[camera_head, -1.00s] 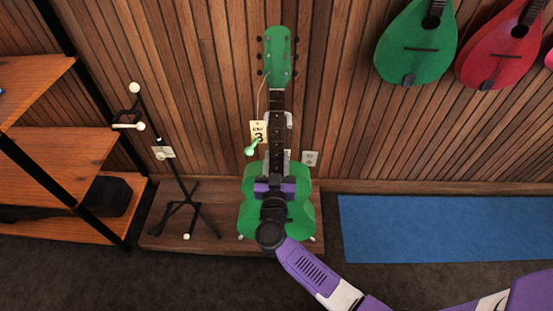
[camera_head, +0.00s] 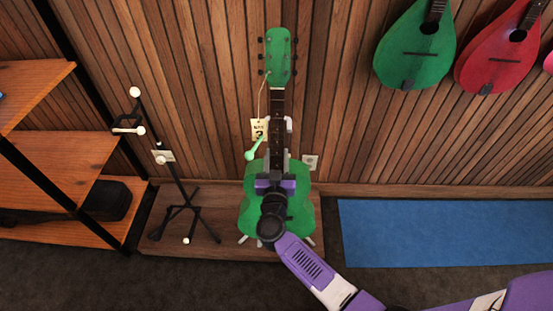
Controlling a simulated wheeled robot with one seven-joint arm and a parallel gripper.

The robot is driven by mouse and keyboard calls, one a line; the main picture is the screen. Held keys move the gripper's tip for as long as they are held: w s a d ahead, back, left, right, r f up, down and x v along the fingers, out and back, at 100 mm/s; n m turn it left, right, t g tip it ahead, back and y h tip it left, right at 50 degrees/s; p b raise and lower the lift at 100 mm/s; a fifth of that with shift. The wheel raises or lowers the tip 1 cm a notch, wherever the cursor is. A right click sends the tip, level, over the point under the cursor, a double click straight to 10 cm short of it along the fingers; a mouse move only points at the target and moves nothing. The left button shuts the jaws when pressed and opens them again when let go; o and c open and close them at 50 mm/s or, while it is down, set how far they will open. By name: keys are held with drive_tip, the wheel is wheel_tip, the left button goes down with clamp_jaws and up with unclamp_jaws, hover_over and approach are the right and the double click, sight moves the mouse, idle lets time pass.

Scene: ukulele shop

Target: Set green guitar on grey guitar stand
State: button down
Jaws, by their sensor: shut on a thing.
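The green guitar (camera_head: 301,207) stands upright, headstock up, in front of the wood-slat wall. My gripper (camera_head: 275,184) is shut on it at the upper body, near the base of the neck, and hides the middle of the body. The grey guitar stand (camera_head: 289,124) is mostly hidden behind the guitar. Its pale upper part shows beside the neck, and its feet show below the body. The guitar is lined up in front of this stand. I cannot tell whether its weight rests on the stand.
An empty black stand (camera_head: 178,180) with white tips is at left on the same low wooden platform (camera_head: 220,240). A price tag (camera_head: 259,130) hangs by the neck. Shelves (camera_head: 60,150) are far left. A blue mat (camera_head: 430,235) lies right. Green (camera_head: 415,55) and red (camera_head: 498,55) instruments hang upper right.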

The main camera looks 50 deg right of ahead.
drive_tip(key=shift+x, duration=1.75)
drive_tip(key=shift+w+d, duration=0.15)
drive_tip(key=shift+w, duration=0.05)
drive_tip(key=shift+f+b, duration=0.3)
drive_tip(key=shift+b, duration=0.1)
drive_tip(key=shift+w+d+f+b, duration=0.1)
drive_tip(key=shift+d+f+b, duration=0.05)
drive_tip(key=shift+f+b, duration=1.95)
drive_tip(key=shift+f+p, duration=0.35)
drive_tip(key=shift+f, duration=0.05)
